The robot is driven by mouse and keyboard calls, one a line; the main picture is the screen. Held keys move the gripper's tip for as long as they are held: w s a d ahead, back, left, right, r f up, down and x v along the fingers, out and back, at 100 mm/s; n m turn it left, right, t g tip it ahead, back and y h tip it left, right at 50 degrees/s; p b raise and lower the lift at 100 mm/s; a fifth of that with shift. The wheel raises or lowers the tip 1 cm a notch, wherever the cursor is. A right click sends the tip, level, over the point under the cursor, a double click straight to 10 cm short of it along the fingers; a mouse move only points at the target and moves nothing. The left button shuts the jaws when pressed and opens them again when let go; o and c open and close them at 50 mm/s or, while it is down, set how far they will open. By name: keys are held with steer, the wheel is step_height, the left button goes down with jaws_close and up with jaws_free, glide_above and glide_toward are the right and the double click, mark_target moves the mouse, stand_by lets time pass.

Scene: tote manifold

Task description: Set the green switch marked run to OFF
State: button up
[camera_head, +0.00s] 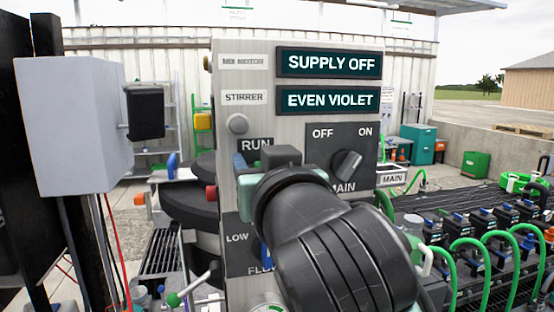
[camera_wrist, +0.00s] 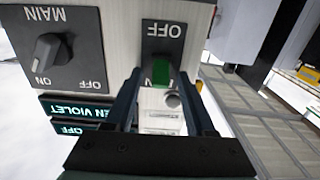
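The control panel (camera_head: 230,120) faces me, with a RUN label (camera_head: 256,145) above my gripper (camera_head: 268,158). The head view mostly hides the switch under that label behind my gripper and wrist. In the wrist view, which shows the panel upside down, the green switch (camera_wrist: 161,72) sits on a dark plate with an OFF label (camera_wrist: 164,30). My gripper (camera_wrist: 160,78) is open there, with one finger on each side of the green switch. The gaps beside it look small; I cannot tell whether either finger touches it. Its exact setting is unclear.
The black MAIN knob (camera_head: 346,165) is right of my gripper and also shows in the wrist view (camera_wrist: 48,50). The displays (camera_head: 330,63) read SUPPLY OFF and EVEN VIOLET. A round grey button (camera_head: 238,124) is above RUN. Green hoses (camera_head: 470,245) crowd the right.

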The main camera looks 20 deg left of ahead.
jaws_close()
steer(key=shift+f, duration=0.1)
